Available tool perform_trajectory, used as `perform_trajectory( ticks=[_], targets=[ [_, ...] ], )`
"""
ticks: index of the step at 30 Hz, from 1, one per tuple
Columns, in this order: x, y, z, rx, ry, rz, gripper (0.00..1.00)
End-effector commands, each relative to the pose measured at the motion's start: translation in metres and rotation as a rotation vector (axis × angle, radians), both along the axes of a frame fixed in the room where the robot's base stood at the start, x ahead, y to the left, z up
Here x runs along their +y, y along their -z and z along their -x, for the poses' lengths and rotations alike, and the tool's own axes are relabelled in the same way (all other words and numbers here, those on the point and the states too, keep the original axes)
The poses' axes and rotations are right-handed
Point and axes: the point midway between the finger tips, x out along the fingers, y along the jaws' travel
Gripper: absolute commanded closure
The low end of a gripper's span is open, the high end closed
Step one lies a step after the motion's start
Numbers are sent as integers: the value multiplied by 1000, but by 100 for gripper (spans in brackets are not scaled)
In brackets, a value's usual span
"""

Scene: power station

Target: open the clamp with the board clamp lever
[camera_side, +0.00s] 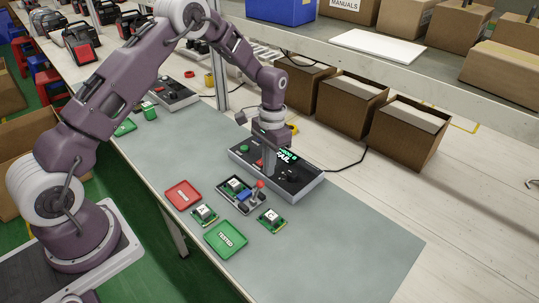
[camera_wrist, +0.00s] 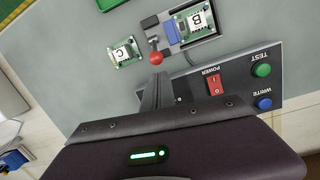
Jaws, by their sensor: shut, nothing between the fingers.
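The board clamp (camera_side: 243,199) lies on the grey mat with a green board marked B (camera_wrist: 196,18) in it. Its lever has a red ball knob (camera_side: 259,184), which also shows in the wrist view (camera_wrist: 156,58). The lever stands up from the clamp's right part in the side view. My gripper (camera_side: 268,174) is shut and empty, pointing down by the near edge of the tester box, behind the knob in the side view. In the wrist view its fingertips (camera_wrist: 160,77) are close to the knob; I cannot tell whether they touch it.
The tester box (camera_side: 310,184) with its lit screen stands right behind the clamp. Loose boards lie left (camera_side: 204,215) and right (camera_side: 271,221) of the clamp. A red tray (camera_side: 168,195) and a green tray (camera_side: 225,252) lie nearby. The mat's front right is clear.

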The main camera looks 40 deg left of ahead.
Motion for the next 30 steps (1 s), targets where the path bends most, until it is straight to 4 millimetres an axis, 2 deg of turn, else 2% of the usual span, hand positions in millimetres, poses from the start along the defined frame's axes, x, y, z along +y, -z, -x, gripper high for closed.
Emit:
perform_trajectory(
  ticks=[3, 9, 30],
  targets=[
    [-1, 20, 3, 1, 0, 1, 100],
    [-2, 35, 5, 0, 0, 0, 100],
    [-3, 33, 9, -63, 2, 1, 100]
  ],
)
